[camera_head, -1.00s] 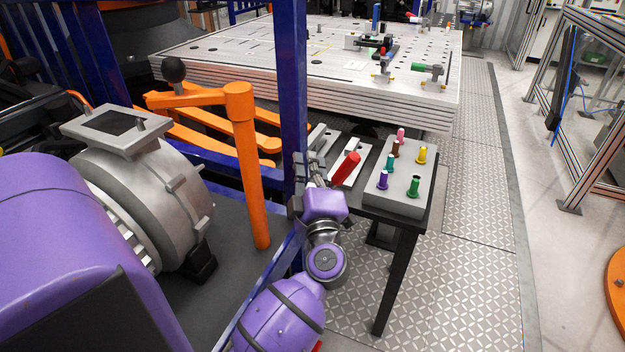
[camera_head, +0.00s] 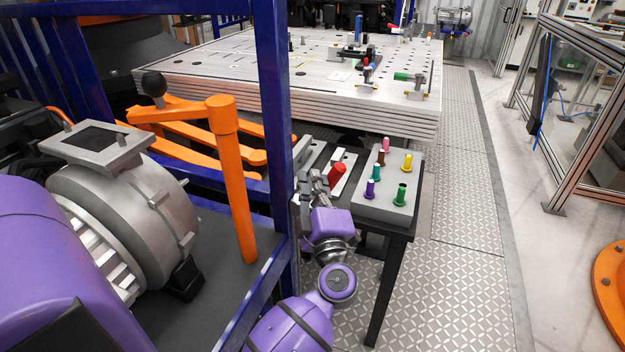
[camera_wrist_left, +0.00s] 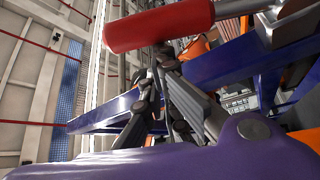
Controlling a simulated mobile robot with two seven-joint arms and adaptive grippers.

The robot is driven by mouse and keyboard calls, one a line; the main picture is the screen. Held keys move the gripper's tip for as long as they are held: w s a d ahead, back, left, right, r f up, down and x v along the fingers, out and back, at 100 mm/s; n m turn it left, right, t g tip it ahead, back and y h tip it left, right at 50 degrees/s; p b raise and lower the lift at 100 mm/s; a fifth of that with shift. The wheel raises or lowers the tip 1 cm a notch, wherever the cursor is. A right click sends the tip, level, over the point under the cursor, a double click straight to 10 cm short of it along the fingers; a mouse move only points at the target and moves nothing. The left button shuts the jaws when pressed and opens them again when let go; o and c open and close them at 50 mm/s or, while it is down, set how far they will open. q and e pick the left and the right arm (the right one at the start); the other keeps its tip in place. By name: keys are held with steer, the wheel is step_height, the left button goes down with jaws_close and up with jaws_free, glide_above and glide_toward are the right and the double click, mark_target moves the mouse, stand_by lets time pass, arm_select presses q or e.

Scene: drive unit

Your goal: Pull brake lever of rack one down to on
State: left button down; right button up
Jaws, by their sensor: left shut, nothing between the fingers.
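A red-handled lever (camera_head: 337,173) stands on a grey plate on the small dark bench, and I take it as the brake lever. Its lower end is partly covered by my left gripper (camera_head: 311,178), which is beside it on the left in the head view. In the left wrist view, the red grip (camera_wrist_left: 160,22) crosses the top on a metal shaft (camera_wrist_left: 290,22). The left gripper's fingers (camera_wrist_left: 155,65) are shut and empty, with their tips close below the grip. I cannot tell whether they touch it. My right gripper is out of view.
A grey block (camera_head: 384,211) with several coloured pegs stands right of the lever. A blue post (camera_head: 274,110) rises close left of my gripper. An orange post (camera_head: 233,180) and a grey motor housing (camera_head: 125,210) stand further left. A large metal table (camera_head: 290,100) lies behind.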

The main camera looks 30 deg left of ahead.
arm_select(q)
steer(key=shift+d+f, duration=0.1)
steer(key=shift+d, duration=0.2)
steer(key=w+d+f+m+t+h+b, duration=0.1)
steer(key=d+f+m+t+h, duration=0.3)
steer(key=m, duration=0.9)
steer(key=w+d+f+m+t+h+b, duration=0.1)
steer(key=d+f+m+t+h+b, duration=0.3)
steer(key=f+m+h, duration=0.5)
steer(key=shift+w+d+f+m+t+h, duration=0.4)
steer(key=shift+d+m+t, duration=0.5)
steer(key=shift+m, duration=1.1)
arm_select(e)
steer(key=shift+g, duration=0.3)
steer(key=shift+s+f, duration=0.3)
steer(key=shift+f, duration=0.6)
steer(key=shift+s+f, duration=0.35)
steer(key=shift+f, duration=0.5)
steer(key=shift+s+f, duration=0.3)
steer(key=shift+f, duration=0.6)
arm_select(q)
steer(key=shift+s+d, duration=0.1)
steer(key=shift+s, duration=0.05)
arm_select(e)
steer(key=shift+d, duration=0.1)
arm_select(q)
step_height(320, 180, up, 10)
steer(key=shift+r+h, duration=0.2)
steer(key=shift+h, duration=0.1)
